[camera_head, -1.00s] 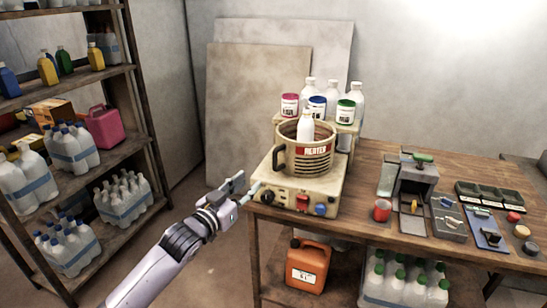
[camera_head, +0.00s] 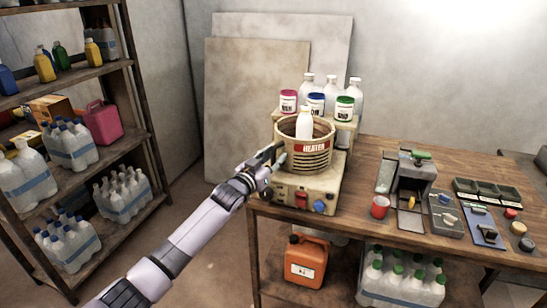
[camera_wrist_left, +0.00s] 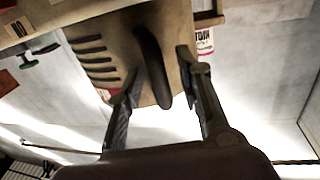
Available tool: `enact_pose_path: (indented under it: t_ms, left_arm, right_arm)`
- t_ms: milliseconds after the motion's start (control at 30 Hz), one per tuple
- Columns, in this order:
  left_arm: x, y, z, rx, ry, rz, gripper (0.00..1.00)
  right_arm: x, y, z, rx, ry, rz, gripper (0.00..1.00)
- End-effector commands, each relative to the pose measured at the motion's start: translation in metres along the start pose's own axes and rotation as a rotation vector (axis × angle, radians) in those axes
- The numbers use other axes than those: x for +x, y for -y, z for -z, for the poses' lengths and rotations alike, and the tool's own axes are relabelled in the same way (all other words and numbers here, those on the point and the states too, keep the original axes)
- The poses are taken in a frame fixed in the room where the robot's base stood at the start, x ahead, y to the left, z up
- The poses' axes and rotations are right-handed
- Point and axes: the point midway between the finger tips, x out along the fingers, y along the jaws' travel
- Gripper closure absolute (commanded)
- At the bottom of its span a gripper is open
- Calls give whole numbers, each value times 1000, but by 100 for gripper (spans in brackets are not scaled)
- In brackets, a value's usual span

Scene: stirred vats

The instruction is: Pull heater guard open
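The heater guard (camera_head: 313,160) is a beige slotted cylinder with a red HEATER label, standing on the beige heater base (camera_head: 325,190) at the table's left end. A white bottle (camera_head: 305,122) stands inside it. My left gripper (camera_head: 279,156) is at the guard's left side, covering its handle in the head view. In the left wrist view the dark curved handle (camera_wrist_left: 152,58) lies between the two fingers of my open gripper (camera_wrist_left: 159,66). Gaps show on both sides of the handle. My right gripper is not in view.
Jars and white bottles (camera_head: 344,107) stand on a raised stand behind the guard. A red cup (camera_head: 380,207) and small devices occupy the wooden table (camera_head: 345,223) to the right. A shelf of bottles (camera_head: 97,170) stands at left, with open floor between.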

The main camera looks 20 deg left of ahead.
Motion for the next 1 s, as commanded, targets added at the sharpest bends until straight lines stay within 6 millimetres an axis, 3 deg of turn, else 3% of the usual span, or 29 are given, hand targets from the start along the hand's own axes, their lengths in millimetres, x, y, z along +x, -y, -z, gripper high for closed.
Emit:
enact_pose_path:
  t_ms: [300, 800, 1000]
  left_arm:
    - [2, 0, 0, 0, 0, 0, 68]
    - [1, 0, 0, 0, 0, 0, 100]
    - [1, 0, 0, 0, 0, 0, 100]
  right_arm:
    - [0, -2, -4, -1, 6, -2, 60]
    - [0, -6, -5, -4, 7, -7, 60]
    - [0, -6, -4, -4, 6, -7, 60]
